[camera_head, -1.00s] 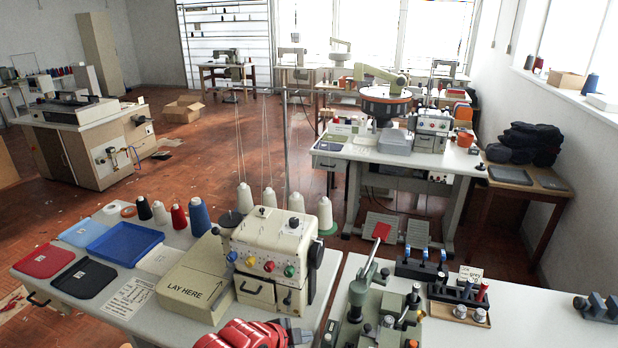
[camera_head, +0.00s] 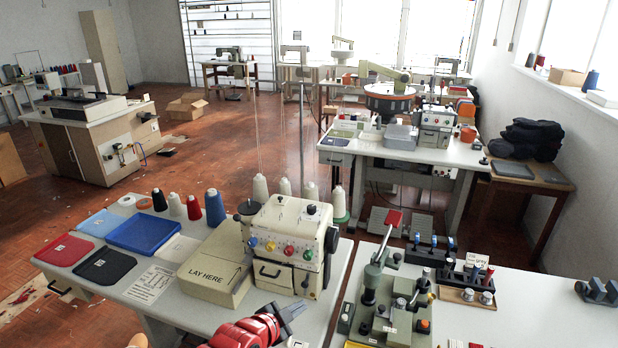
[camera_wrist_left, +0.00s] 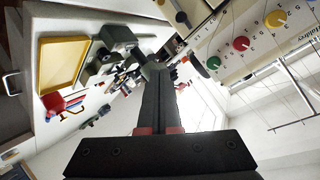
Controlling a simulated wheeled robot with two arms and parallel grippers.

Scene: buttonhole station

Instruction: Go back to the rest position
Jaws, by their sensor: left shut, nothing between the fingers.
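My left gripper (camera_head: 290,312) is at the front of the near table, its red arm coming up from the bottom edge. Its dark fingers are together and empty, low in front of the cream buttonhole machine (camera_head: 288,238) and beside the "LAY HERE" box (camera_head: 215,275). In the left wrist view the closed fingers (camera_wrist_left: 157,72) point away, with the dialled machine panel (camera_wrist_left: 245,40) at upper right. No contact with the machine is visible. My right gripper is not in view.
The near table holds a blue tray (camera_head: 150,233), a red pad (camera_head: 62,250), a black pad (camera_head: 104,265) and thread cones (camera_head: 214,207). A green-grey fixture (camera_head: 392,305) stands to the right. A yellow tray (camera_wrist_left: 62,65) shows in the wrist view. Floor beyond the table is open.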

